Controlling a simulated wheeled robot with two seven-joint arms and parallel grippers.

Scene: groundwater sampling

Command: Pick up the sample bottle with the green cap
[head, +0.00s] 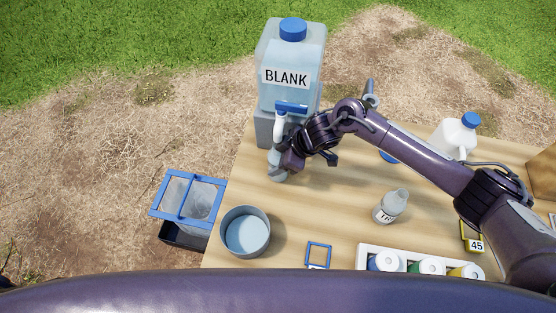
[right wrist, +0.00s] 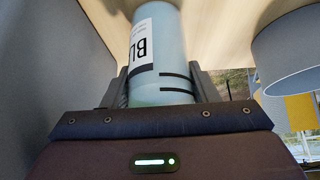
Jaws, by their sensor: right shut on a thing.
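The bottle with the green cap (head: 428,266) stands in a white rack at the table's front edge, between a blue-capped and a yellow-capped bottle. Its lower part is hidden. My right gripper (head: 284,164) is well away from it, at the tap of the BLANK carboy. It is shut on a small clear bottle (head: 277,174), which is below the tap. In the right wrist view this bottle (right wrist: 158,50) sits between both fingers, with a white label reading "BL". My left gripper is not in view.
The BLANK carboy (head: 292,55) stands on a grey block at the back left. A grey round pot (head: 246,232), a blue frame (head: 318,254), a clear bottle (head: 391,206) and a white jug (head: 456,136) stand around. A blue-framed bin (head: 188,198) is left of the table.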

